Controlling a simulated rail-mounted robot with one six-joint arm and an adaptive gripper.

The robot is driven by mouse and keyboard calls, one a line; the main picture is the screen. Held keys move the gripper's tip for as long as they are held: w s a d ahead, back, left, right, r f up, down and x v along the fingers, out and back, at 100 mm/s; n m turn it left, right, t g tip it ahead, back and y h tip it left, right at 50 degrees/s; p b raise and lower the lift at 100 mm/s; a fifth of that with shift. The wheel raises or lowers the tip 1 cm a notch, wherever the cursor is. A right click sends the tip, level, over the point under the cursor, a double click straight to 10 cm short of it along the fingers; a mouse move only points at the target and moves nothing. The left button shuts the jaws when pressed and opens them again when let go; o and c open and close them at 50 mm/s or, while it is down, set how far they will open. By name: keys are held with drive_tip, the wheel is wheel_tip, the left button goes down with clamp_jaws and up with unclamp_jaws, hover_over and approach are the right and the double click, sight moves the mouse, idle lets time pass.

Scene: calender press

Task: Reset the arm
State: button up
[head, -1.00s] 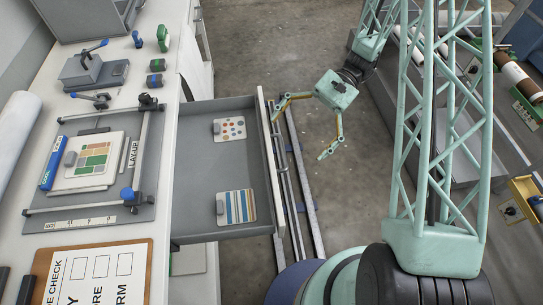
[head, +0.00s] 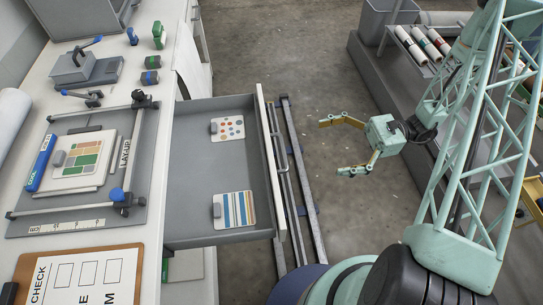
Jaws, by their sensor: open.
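My gripper (head: 341,146) is open and empty. It hangs over the floor to the right of the open drawer (head: 258,150), with its two fingers spread and pointing left toward the drawer. It is clear of the drawer front and touches nothing. My arm reaches back to the right from the gripper.
The drawer holds a dotted card (head: 231,126) and a striped card (head: 238,210). The bench (head: 120,215) on the left carries a lay-up frame (head: 136,160) and a clipboard (head: 85,280). Rails (head: 298,170) run along the floor. A rack with rolls (head: 412,45) stands at the upper right. Open floor lies between.

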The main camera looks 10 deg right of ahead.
drive_tip(key=shift+d+f+m+t, duration=0.2)
drive_tip(key=shift+d+m+t, duration=0.2)
drive_tip(key=shift+d+t, duration=0.15)
drive_tip(key=shift+a, duration=0.1)
drive_tip(key=a, duration=1)
drive_tip(key=shift+s, duration=0.15)
drive_tip(key=shift+d+f, duration=0.1)
drive_tip(key=shift+d, duration=0.05)
idle(1.2)
drive_tip(key=d, duration=0.9)
drive_tip(key=shift+d, duration=0.4)
drive_tip(key=shift+r, duration=0.2)
idle(0.4)
